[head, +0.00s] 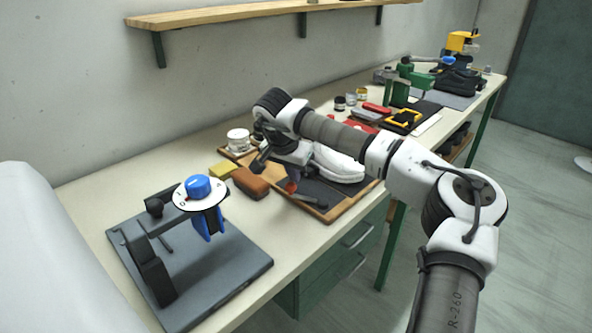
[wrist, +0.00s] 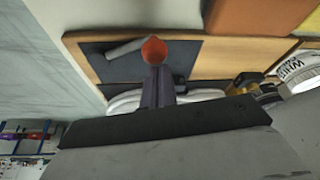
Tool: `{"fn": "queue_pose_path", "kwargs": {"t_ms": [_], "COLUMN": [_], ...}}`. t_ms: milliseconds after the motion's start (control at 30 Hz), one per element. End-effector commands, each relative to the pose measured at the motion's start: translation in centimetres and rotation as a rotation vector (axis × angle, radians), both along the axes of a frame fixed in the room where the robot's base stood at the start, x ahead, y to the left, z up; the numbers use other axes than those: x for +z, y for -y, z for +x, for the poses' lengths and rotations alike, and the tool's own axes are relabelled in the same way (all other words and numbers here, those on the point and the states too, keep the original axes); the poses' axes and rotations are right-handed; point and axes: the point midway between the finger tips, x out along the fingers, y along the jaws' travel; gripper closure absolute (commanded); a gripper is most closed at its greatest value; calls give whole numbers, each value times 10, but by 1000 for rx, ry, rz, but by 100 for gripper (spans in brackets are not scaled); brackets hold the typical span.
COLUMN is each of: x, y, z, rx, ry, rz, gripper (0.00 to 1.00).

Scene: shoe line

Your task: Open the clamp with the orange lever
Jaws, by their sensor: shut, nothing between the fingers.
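An orange-red rounded piece (wrist: 154,50), which looks like the end of the orange lever, shows at my fingertips. It also shows small in the head view (head: 291,187). A grey bar (wrist: 125,49) lies beside it over the dark mat, also seen in the head view (head: 309,199); I cannot tell whether it belongs to the clamp. The rest of the clamp is hidden or not distinguishable. My gripper (wrist: 158,78) is shut and empty, pointing down over the tray, close to the orange piece; I cannot tell if they touch. In the head view my gripper (head: 290,173) is partly hidden.
The wood-rimmed tray (head: 328,216) holds a white shoe (head: 338,166) right behind my gripper. To the left are a brown block (head: 250,183), a yellow block (head: 223,169) and a grey-based fixture with a blue knob (head: 198,187). A white jar (head: 238,140) stands behind.

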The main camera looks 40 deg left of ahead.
Motion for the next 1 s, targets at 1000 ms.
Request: {"fn": "queue_pose_path", "kwargs": {"t_ms": [1000], "x": [-2], "y": [44], "z": [-63], "rx": [813], "ry": [1], "rz": [-1], "gripper": [100]}}
